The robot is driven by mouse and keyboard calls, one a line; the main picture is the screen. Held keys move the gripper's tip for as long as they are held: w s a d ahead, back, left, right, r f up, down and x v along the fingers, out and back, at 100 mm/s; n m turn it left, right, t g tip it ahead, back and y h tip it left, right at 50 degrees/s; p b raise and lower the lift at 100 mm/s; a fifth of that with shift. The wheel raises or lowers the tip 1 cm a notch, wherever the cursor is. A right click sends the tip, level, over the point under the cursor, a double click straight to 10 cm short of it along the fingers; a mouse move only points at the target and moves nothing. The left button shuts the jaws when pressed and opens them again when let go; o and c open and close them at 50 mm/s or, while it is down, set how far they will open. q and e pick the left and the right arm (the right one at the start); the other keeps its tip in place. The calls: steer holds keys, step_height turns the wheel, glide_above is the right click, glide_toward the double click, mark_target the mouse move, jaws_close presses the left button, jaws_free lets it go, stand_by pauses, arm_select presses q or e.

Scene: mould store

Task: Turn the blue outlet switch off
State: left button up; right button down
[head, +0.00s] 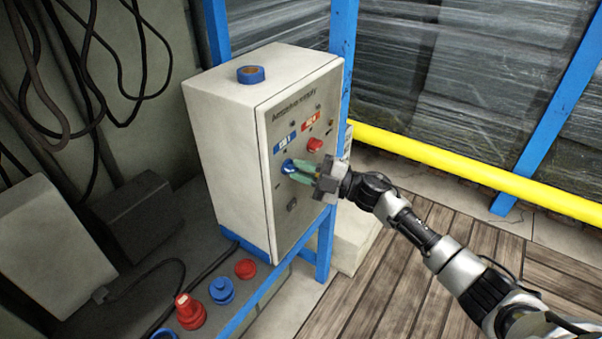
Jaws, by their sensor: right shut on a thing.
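A pale grey control box (225,130) stands on a shelf with a blue frame. Its front panel has a blue label (285,142) and a red label (310,122). The blue switch (287,166) sits below the blue label, and a red switch (315,145) sits to its upper right. My right gripper (296,170) is at the panel with its greenish fingers shut on the blue switch. The fingers partly cover the switch, so I cannot tell which way it is turned. My left gripper is not in view.
A blue tape roll (250,74) lies on top of the box. Red and blue plugs (222,290) stand on the shelf in front. Black cables hang at the left. A yellow rail (450,160) runs behind my right arm, above wooden flooring (370,295).

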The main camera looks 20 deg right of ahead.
steer(key=shift+d+r+n+g+h+p, duration=0.1)
steer(key=shift+n+g+h, duration=0.15)
steer(key=shift+n, duration=0.65)
steer(key=shift+a+r+n+g+h+p, duration=0.1)
steer(key=shift+n+g+h+p, duration=0.15)
steer(key=shift+n, duration=0.65)
steer(key=shift+d+r+n+g+h, duration=0.1)
steer(key=shift+n+g+h, duration=0.15)
steer(key=shift+n, duration=0.65)
steer(key=c, duration=1.1)
jaws_free()
steer(key=shift+r, duration=0.1)
steer(key=b+v, duration=0.1)
steer(key=v, duration=0.9)
steer(key=shift+d+b, duration=0.4)
